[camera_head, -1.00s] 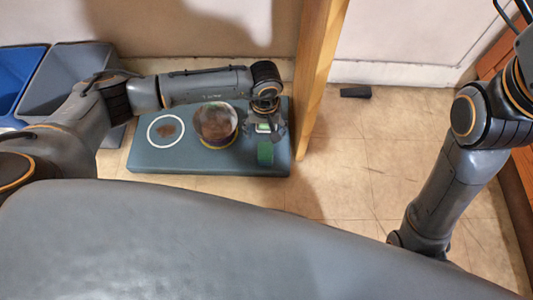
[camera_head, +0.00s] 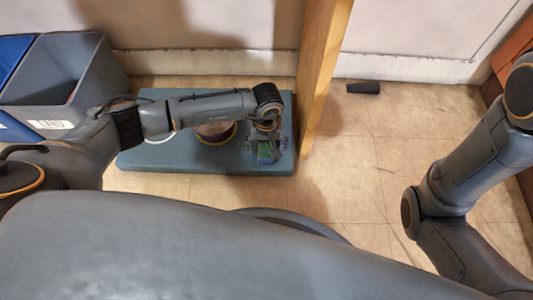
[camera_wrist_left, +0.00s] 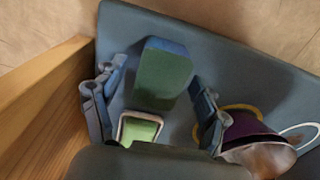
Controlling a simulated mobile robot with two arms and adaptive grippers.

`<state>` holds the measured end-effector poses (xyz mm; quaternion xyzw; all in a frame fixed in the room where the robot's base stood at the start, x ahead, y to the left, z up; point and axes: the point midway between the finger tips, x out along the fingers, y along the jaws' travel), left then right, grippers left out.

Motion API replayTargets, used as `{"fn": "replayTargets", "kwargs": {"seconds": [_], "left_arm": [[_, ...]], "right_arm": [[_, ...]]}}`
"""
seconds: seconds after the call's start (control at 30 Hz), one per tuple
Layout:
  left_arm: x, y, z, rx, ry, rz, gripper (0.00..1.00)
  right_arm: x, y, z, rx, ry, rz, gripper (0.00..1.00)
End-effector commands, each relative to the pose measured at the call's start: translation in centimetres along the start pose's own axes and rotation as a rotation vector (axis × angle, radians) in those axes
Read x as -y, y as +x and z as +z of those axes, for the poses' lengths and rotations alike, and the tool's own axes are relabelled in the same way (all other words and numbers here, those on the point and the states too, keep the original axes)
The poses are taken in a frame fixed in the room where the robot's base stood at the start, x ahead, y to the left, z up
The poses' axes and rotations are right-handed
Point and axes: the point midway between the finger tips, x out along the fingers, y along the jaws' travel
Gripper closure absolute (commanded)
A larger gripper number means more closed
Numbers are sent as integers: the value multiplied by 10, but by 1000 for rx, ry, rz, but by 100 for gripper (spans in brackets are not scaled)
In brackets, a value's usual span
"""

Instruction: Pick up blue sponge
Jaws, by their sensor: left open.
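The blue sponge (camera_wrist_left: 162,75), a block with a blue edge and a green face, rests on the blue-grey board. It also shows in the head view (camera_head: 265,155), partly hidden under my left gripper (camera_head: 265,142). In the left wrist view, my left gripper (camera_wrist_left: 158,74) is open, with one finger on each side of the sponge and a gap to each. My right gripper is out of view; only my right arm shows.
The blue-grey board (camera_head: 205,162) lies on the tiled floor. A round container with a purple band (camera_wrist_left: 247,128) and a small green item with a pale rim (camera_wrist_left: 140,128) are close to the fingers. A wooden post (camera_head: 320,75) stands right beside the board. Bins (camera_head: 75,70) stand left.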

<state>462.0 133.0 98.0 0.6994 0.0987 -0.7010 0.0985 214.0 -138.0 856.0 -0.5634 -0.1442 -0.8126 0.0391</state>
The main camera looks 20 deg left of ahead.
Motion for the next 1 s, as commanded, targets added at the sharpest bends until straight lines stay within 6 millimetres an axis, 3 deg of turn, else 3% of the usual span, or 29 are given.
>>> {"fn": "replayTargets", "kwargs": {"seconds": [0.27,0.47,0.83,1.0], "left_arm": [[0,4,-1,-1,0,1,28],[0,4,-1,-1,0,1,64],[0,2,-1,-1,0,0,64],[0,-10,-1,-3,0,0,64]], "right_arm": [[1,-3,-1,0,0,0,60],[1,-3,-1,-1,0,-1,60],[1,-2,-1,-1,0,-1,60],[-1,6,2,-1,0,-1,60]]}}
